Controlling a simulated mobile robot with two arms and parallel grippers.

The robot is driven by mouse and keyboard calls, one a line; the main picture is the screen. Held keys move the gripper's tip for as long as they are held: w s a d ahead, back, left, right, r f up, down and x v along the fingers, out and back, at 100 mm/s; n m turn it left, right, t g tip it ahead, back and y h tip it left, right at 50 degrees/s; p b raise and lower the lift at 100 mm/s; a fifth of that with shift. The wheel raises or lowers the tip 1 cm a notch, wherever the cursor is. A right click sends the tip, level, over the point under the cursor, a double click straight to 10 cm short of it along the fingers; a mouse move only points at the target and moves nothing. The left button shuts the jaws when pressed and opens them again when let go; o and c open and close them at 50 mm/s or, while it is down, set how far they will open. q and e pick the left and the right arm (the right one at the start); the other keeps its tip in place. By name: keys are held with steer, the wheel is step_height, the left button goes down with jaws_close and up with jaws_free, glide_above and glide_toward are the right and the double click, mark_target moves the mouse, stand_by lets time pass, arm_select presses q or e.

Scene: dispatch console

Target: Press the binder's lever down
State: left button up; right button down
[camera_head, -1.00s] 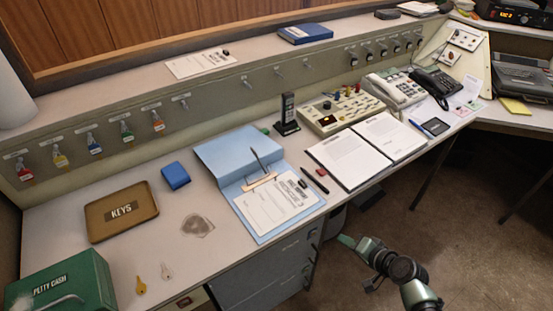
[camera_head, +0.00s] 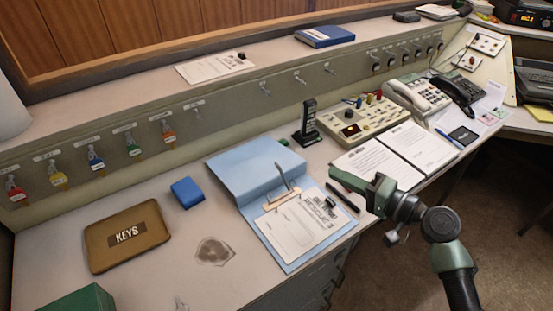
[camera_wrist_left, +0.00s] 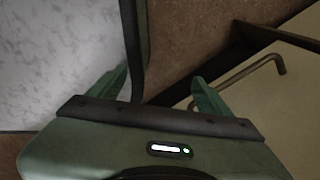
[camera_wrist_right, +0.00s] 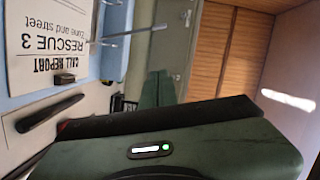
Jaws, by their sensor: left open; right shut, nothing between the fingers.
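The open light-blue binder (camera_head: 232,160) lies on the desk with a printed sheet (camera_head: 300,235) on it. Its thin metal lever (camera_head: 284,174) stands up at a slant from the wooden clamp bar. In the right wrist view the lever (camera_wrist_right: 125,35) is left of my fingers, and the sheet (camera_wrist_right: 45,40) is further left. My right gripper (camera_head: 334,174) is shut and empty, to the right of the lever and apart from it.
A black pen (camera_head: 343,196) and a small dark object (camera_head: 331,202) lie right of the sheet. An upright black handset (camera_head: 308,122) stands behind the binder. An open book (camera_head: 375,160) lies to its right, a blue box (camera_head: 187,191) and KEYS tray (camera_head: 98,225) to its left.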

arm_select(q)
steer(key=shift+d+r+p, duration=0.2)
steer(key=shift+r+p, duration=0.5)
steer(key=shift+p, duration=0.05)
arm_select(e)
glide_above(284, 178)
steer(key=v, duration=0.2)
steer(key=shift+d+f, duration=0.1)
steer(key=shift+f, duration=0.65)
steer(key=shift+s, duration=0.1)
